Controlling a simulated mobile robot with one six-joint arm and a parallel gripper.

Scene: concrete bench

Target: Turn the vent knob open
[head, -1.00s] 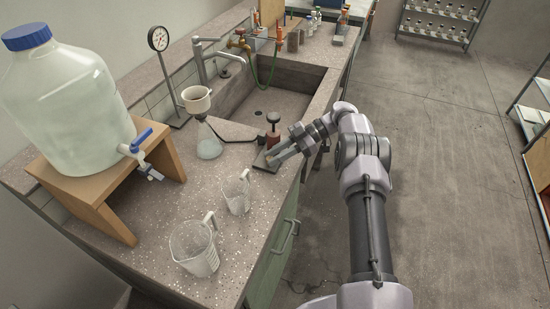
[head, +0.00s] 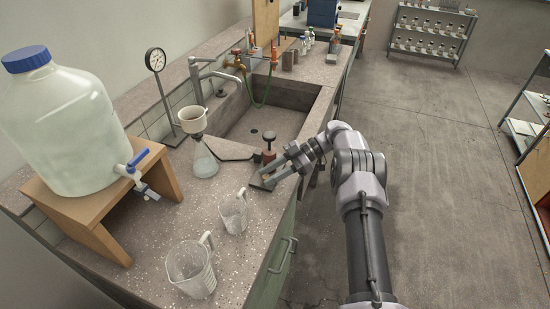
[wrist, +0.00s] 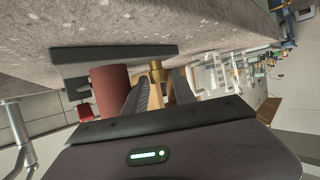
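A small pump-like device stands on the bench in front of the sink: a dark base plate, a red-brown cylinder (head: 268,157) and a black round top. The cylinder also shows in the wrist view (wrist: 111,88). Beside it in the wrist view is a small brass knob-like fitting (wrist: 156,70), which seems to be the vent knob. My gripper (wrist: 163,85) is open, its two fingers apart with the brass fitting seen between their tips. I cannot tell whether they touch it. In the head view my gripper (head: 274,174) reaches in low from the right, over the base plate.
A conical flask (head: 205,166) with a white funnel (head: 193,118) stands left of the device. Two clear jugs (head: 233,212) (head: 190,268) stand in front. A large carboy (head: 62,125) sits on a wooden stand (head: 100,235). The sink (head: 260,122) lies behind.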

